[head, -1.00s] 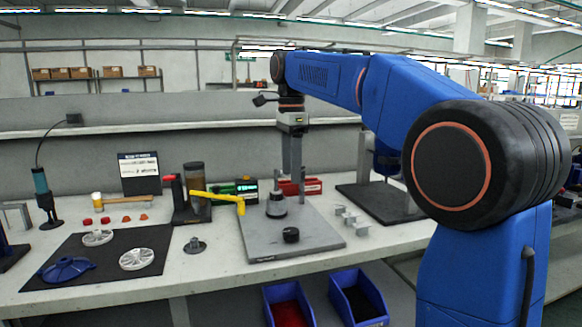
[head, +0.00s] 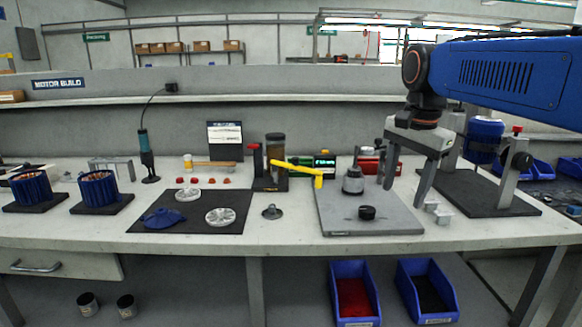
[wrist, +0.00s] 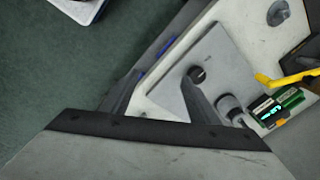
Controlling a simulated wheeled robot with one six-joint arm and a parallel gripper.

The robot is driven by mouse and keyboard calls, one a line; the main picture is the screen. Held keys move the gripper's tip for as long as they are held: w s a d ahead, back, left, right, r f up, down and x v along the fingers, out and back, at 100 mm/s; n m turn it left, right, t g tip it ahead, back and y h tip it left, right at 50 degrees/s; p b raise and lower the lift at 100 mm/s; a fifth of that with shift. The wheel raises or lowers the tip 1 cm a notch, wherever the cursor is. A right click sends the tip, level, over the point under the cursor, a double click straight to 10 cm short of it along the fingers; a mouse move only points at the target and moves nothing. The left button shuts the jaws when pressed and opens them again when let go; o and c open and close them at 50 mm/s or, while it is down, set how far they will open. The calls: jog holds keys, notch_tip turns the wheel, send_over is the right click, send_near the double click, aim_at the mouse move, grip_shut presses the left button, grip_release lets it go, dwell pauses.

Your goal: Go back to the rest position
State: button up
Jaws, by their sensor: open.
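My gripper (head: 404,196) hangs from my blue arm at the right of the head view. Its two long fingers are spread and nothing shows between them. It is above the right part of the grey plate (head: 340,227). In the wrist view my gripper (wrist: 150,95) also shows its fingers apart, with the grey plate (wrist: 185,92) beyond. A round grey metal part (head: 353,181) stands on the plate, left of the gripper. A small black knob-like part (head: 367,212) is on the plate nearer the front.
A black mat (head: 145,222) with white discs and a blue part lies left. A yellow-handled tool (head: 318,182) lies behind the plate. A black-based press stand (head: 495,200) is at the right. Blue bins (head: 340,320) are below the bench.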

jog(key=s+d+f+n+t, duration=0.3)
jog(key=s+f+n, duration=0.8)
jog(key=s+f, duration=0.9)
jog(key=shift+s+d+f, duration=0.2)
jog(key=shift+s+f, duration=0.15)
jog(key=shift+f, duration=0.6)
jog(key=shift+c, duration=0.2)
